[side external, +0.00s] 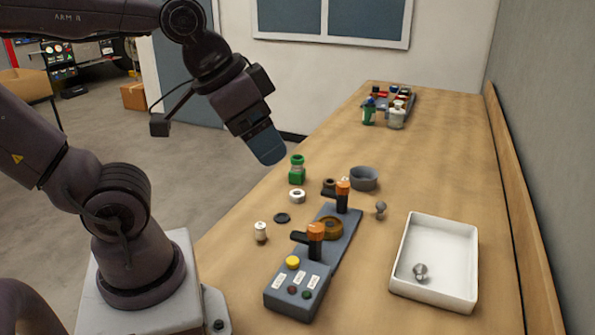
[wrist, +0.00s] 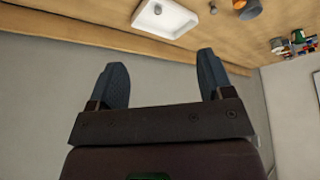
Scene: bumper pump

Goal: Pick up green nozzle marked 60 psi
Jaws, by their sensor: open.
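A small green nozzle (side external: 297,170) stands on the wooden table near its left edge, in the middle of the side view. Any 60 psi marking on it is too small to read. My gripper (side external: 267,152) hangs above and to the left of the nozzle, apart from it, with its fingers angled down. In the wrist view my gripper (wrist: 163,75) shows two blue-grey fingers spread wide with nothing between them. I cannot make out the nozzle in the wrist view.
A grey fixture (side external: 335,245) with orange-topped handles and buttons stands ahead. Small rings, a white cylinder (side external: 260,232) and a grey bowl (side external: 364,178) lie around it. A white tray (side external: 467,262) holds a metal knob. A green bottle (side external: 369,112) stands at the back.

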